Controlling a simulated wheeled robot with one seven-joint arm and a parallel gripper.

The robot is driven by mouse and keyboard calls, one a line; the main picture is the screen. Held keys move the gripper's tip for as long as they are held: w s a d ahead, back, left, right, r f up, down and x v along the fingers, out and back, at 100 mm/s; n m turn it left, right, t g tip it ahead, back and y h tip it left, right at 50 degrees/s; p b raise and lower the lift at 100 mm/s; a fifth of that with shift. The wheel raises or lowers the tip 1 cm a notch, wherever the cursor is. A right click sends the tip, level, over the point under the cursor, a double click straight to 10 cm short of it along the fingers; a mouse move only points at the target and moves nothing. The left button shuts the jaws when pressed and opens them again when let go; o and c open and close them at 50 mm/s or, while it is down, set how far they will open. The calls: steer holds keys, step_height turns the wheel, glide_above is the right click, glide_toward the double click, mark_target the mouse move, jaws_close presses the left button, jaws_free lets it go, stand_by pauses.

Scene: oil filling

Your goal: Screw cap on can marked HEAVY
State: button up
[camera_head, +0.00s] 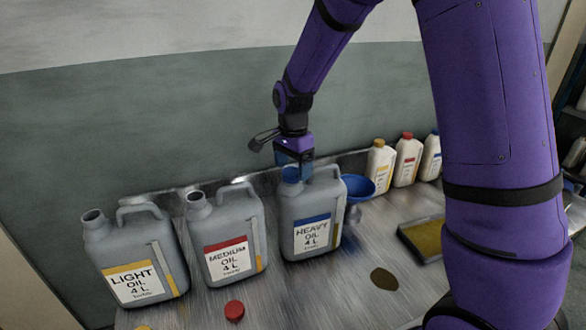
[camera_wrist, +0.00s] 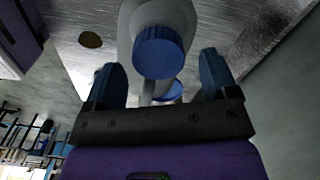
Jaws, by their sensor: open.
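The grey can marked HEAVY (camera_head: 312,222) has a blue label and stands upright on the metal bench. A blue cap (camera_head: 291,174) sits on its neck, and in the wrist view the ribbed blue cap (camera_wrist: 159,52) shows on the grey neck. I cannot tell how tightly it is seated. My gripper (camera_head: 294,162) is over the can's neck. In the wrist view my gripper (camera_wrist: 160,82) is open, with one blue finger on each side below the cap in the picture and apart from it.
Grey cans marked LIGHT (camera_head: 137,255) and MEDIUM (camera_head: 228,238) stand uncapped at left. A red cap (camera_head: 234,310) and a yellow cap (camera_head: 143,327) lie in front. A blue funnel (camera_head: 358,188), white bottles (camera_head: 406,160), an oil spot (camera_head: 384,279) and a tray (camera_head: 424,239) are at right.

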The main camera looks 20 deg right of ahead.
step_height(320, 180, up, 10)
steer(key=s+d+r+n+t, duration=0.1)
steer(key=s+d+r+n, duration=0.1)
steer(key=s+r+n, duration=0.45)
steer(key=s+d+r+n+t, duration=0.1)
steer(key=s+d+r+t, duration=0.15)
steer(key=s, duration=0.65)
steer(key=s+d+r+n+t, duration=0.1)
steer(key=s+n, duration=0.5)
steer(key=s, duration=0.8)
steer(key=shift+d+t, duration=0.35)
steer(key=shift+d, duration=0.1)
steer(key=shift+c, duration=0.6)
